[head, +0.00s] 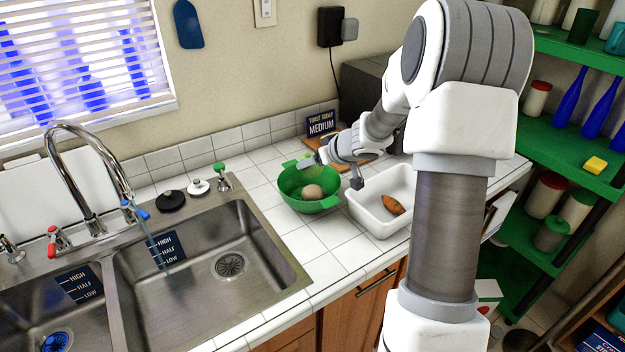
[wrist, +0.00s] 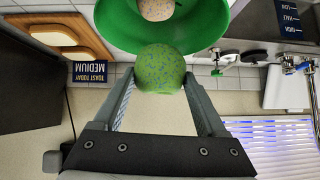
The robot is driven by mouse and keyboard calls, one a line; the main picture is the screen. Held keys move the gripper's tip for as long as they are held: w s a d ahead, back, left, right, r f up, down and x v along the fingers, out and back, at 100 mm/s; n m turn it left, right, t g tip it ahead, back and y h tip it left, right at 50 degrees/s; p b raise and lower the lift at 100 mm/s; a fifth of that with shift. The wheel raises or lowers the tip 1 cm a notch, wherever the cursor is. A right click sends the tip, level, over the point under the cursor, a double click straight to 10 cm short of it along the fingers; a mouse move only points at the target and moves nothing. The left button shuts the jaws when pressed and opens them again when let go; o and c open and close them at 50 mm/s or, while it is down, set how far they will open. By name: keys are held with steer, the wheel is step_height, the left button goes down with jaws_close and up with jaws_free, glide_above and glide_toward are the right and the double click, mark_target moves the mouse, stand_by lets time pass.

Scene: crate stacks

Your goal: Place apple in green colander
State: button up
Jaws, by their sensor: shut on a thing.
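My gripper (head: 318,164) is at the back right rim of the green colander (head: 292,190) on the tiled counter. In the wrist view, its two fingers (wrist: 160,85) are closed on a round green apple with bluish speckles (wrist: 160,66). The colander fills the top of that view (wrist: 115,25), and the apple overlaps its rim there. A brownish round item (head: 312,192) lies inside the colander; it also shows in the wrist view (wrist: 157,9). In the head view the apple is hard to make out against the green colander.
A white tub (head: 370,219) holding an orange-brown item (head: 393,205) stands right of the colander. A sink (head: 200,270) with a running faucet is at the left. A sign (head: 321,124) and wooden board stand behind. Green shelves (head: 560,150) are at the right.

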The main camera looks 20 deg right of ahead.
mark_target(317, 173)
steer(key=shift+w+a+f, duration=0.25)
steer(key=shift+w+f, duration=0.1)
steer(key=shift+f+b, duration=1.4)
steer(key=shift+f, duration=0.45)
steer(key=shift+f, duration=0.1)
steer(key=shift+f, duration=0.4)
steer(key=o, duration=1.6)
steer(key=shift+r, duration=0.1)
steer(key=shift+r, duration=0.2)
steer(key=p+v, duration=0.4)
steer(key=v, duration=0.8)
steer(key=shift+r, duration=0.25)
